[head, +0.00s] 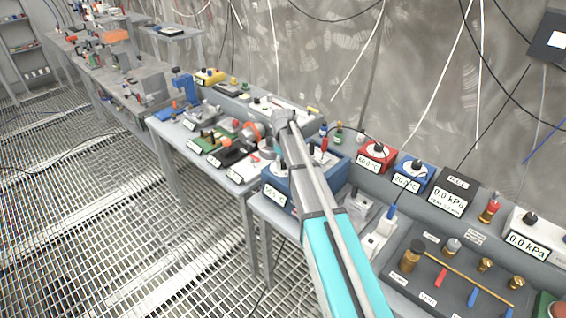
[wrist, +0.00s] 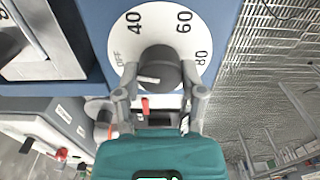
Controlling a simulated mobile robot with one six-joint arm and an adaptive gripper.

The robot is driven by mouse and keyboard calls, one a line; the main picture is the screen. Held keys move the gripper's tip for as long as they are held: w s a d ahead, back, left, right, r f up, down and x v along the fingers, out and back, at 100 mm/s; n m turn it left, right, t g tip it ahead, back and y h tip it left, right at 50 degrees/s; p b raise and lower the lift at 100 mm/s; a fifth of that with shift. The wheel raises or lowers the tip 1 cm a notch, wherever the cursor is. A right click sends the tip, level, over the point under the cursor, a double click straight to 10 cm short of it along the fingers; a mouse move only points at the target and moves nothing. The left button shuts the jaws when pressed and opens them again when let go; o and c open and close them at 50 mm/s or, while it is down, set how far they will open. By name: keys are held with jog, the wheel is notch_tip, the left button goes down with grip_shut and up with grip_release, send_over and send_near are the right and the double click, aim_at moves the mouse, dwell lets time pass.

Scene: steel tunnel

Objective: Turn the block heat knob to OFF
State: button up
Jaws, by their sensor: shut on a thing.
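The block heat knob (wrist: 158,68) is a dark round knob on a white dial (wrist: 180,30) marked OFF, 40, 60 and 80, set in a blue panel (wrist: 90,25). A white mark on the knob lies on its lower left side, close to the OFF side of the dial. My gripper (wrist: 160,82) is shut on the knob, with one grey finger on each side. In the head view my arm reaches over a blue box (head: 275,193) with a lit display. My arm covers part of this box, and I cannot make out the knob or the fingers there.
A red box (head: 376,156) and a smaller blue box (head: 412,173) with displays stand to the right on the ledge. A tray (head: 440,290) with knobs and rods lies at front right. Small instruments crowd the bench to the left. The grated floor (head: 130,220) is clear.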

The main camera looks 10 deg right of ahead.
jog(key=shift+n, duration=1.3)
jog(key=o, duration=1.1)
jog(key=shift+o, duration=0.2)
jog(key=shift+m, duration=0.3)
